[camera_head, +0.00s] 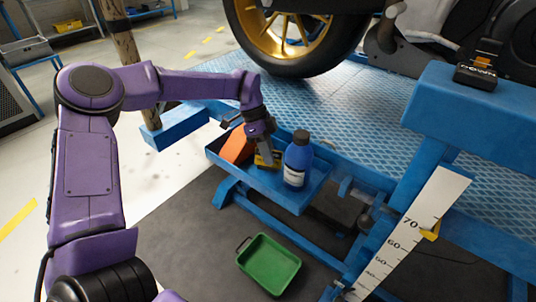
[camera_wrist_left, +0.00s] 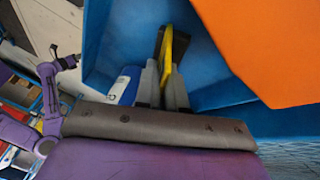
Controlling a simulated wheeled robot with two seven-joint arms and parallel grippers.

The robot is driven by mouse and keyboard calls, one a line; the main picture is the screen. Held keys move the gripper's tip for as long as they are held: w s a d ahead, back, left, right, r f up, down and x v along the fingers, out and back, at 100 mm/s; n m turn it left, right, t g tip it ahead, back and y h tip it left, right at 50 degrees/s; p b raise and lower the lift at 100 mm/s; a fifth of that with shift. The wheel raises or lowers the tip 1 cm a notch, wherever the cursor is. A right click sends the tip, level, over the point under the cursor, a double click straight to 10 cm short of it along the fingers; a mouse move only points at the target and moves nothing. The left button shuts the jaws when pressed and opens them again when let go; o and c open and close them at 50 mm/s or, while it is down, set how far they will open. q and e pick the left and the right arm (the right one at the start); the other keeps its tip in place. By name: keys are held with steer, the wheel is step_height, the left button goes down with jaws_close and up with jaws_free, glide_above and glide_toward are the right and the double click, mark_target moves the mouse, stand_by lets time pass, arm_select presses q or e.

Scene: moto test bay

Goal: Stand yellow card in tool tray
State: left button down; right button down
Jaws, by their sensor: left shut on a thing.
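The yellow card (camera_head: 264,160) is in the blue tool tray (camera_head: 288,197) in the head view, partly hidden by my left gripper (camera_head: 268,158). In the left wrist view the two grey fingers of my left gripper (camera_wrist_left: 163,88) are shut on the yellow card (camera_wrist_left: 167,52). The card stands on edge there, with a dark face on its left side. I cannot tell whether its lower edge touches the tray floor. A small purple arm shows at the left of the wrist view; I cannot read its fingers.
A blue bottle (camera_head: 298,160) stands in the tray to the right of the gripper. An orange object (camera_head: 237,146) is left of it, and its flat face looms close in the wrist view (camera_wrist_left: 265,45). A green bin (camera_head: 269,265) sits on the floor below.

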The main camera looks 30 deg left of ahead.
arm_select(q)
steer(key=shift+f, duration=0.2)
steer(key=c, duration=1.2)
jaws_free()
steer(key=shift+r, duration=0.3)
steer(key=p+v, duration=0.1)
steer(key=v, duration=1.1)
steer(key=shift+a+f, duration=0.1)
